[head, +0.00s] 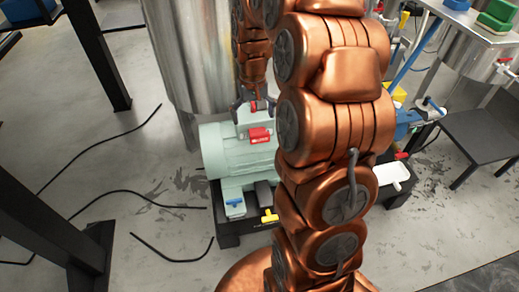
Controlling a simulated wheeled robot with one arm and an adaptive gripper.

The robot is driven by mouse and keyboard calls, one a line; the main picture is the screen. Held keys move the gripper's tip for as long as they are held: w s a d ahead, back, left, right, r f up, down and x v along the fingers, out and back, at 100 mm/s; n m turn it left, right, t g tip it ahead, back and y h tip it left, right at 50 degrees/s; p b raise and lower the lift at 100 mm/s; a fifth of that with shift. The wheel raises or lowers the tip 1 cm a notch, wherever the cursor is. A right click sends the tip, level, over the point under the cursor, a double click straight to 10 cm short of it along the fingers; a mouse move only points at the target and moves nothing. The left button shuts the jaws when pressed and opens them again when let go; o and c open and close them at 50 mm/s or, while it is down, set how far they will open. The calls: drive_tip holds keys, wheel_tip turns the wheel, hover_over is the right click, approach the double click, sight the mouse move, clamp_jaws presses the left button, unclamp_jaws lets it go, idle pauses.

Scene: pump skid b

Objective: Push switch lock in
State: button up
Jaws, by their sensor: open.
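My gripper (252,107) is at the end of my copper arm, pointing down above the pale green motor (225,155). Its two dark fingers are apart. A small red part (254,106) shows between the fingers on top of a pale box on the motor; I cannot tell whether the fingers touch it. A red block with white lettering (260,135) is just below, on the front of that box. I cannot tell which red part is the switch lock. My arm hides the motor's right side.
A large steel tank (185,50) stands right behind the motor. A blue-handled part (235,205) and a yellow handle (269,216) are at the motor's base. A white tray (394,177) is to the right. Black cables (130,193) lie on the floor at left.

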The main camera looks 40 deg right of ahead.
drive_tip(key=b, duration=0.2)
hover_over(260, 134)
drive_tip(key=shift+m, duration=0.3)
wheel_tip(260, 134, down, 6)
drive_tip(key=shift+r, duration=0.2)
drive_tip(key=shift+f+b, duration=0.75)
drive_tip(key=shift+f, duration=3.05)
drive_tip(key=shift+c, duration=0.2)
